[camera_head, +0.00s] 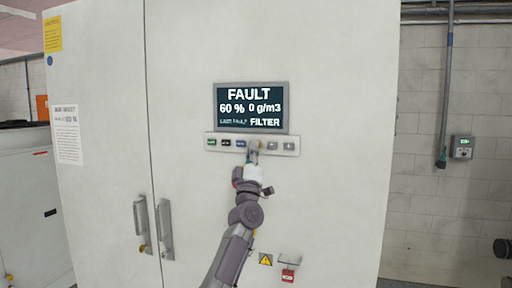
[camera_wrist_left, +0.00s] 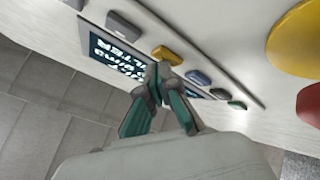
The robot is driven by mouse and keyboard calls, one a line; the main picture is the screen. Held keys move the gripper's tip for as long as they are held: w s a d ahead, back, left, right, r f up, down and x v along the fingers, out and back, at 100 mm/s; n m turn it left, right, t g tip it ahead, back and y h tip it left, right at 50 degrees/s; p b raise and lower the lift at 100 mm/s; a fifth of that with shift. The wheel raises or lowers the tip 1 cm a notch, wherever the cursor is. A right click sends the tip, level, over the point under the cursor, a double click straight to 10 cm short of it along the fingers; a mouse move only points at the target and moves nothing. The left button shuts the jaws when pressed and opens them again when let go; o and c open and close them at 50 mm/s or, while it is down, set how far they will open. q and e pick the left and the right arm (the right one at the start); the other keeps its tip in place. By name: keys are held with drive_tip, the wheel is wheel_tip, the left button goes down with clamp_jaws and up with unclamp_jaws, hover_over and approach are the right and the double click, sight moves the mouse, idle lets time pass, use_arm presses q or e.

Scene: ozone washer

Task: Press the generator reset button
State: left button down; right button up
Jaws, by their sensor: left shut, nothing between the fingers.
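A grey button strip (camera_head: 251,153) runs under the display on the tall white cabinet. A yellow button (camera_wrist_left: 167,54) shows in the left wrist view. Button labels are too small to read, so I cannot tell which is the reset. My left gripper (camera_head: 254,148) is shut and empty, its tips in front of the yellow button, partly hiding it in the head view. I cannot tell whether they touch. My right gripper is not in view.
The display (camera_head: 251,107) reads FAULT, 60 %, 0 g/m3, FILTER. Door handles (camera_head: 165,230) stick out at lower left. A warning triangle (camera_head: 265,259) and a red tag (camera_head: 288,275) sit below the strip. A small wall box (camera_head: 462,147) hangs at right.

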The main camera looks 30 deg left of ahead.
use_arm(q)
drive_tip(key=shift+w, duration=0.15)
idle(0.5)
drive_tip(key=shift+s+d+p, duration=0.15)
drive_tip(key=shift+s+p, duration=0.35)
drive_tip(key=shift+s, duration=0.25)
drive_tip(key=s+p, duration=0.2)
drive_tip(key=s+d+p, duration=0.1)
drive_tip(key=s+p, duration=0.1)
drive_tip(key=s, duration=0.1)
drive_tip(key=shift+d, duration=0.1)
